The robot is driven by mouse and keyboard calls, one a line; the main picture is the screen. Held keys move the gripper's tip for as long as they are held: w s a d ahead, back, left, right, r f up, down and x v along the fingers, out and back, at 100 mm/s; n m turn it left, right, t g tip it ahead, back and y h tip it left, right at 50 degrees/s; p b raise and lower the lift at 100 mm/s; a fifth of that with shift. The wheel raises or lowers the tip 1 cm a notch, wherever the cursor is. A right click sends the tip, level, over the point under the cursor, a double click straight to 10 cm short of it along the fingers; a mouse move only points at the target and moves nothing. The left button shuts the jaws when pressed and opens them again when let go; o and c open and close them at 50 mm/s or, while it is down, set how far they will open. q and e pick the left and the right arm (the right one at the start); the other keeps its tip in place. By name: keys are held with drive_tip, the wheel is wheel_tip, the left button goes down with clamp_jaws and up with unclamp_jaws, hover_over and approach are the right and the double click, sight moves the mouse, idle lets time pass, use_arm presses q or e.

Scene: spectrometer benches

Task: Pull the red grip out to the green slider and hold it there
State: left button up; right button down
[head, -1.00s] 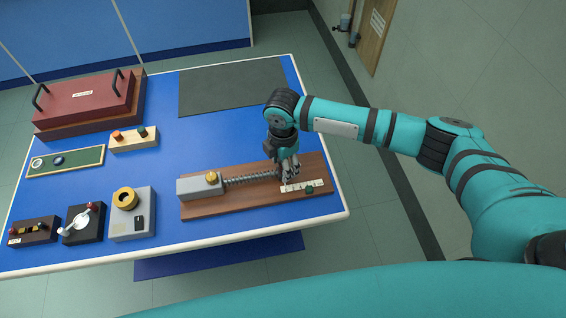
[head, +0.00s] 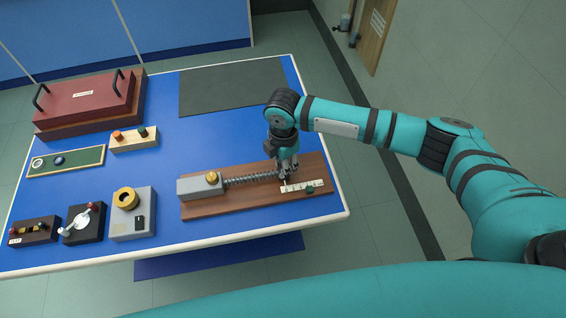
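The spring device stands on a brown wooden board (head: 240,205) at the table's front right. Its coil spring (head: 250,179) runs right from a grey block (head: 200,188). My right gripper (head: 287,174) points down at the spring's right end, its fingers close together there. The red grip is hidden by the fingers, which appear shut on it. The green slider (head: 309,189) sits on a pale scale (head: 297,186), a little to the right and nearer than the gripper. My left gripper is out of view.
A brass knob (head: 211,177) tops the grey block. To the left are a grey box with a yellow ring (head: 125,199), small black devices (head: 83,223), a two-button block (head: 134,139) and a red handled case (head: 90,103). A dark mat (head: 232,87) lies clear behind.

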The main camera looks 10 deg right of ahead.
drive_tip(key=shift+d+p, duration=1.35)
drive_tip(key=shift+d, duration=1.75)
drive_tip(key=shift+f, duration=0.1)
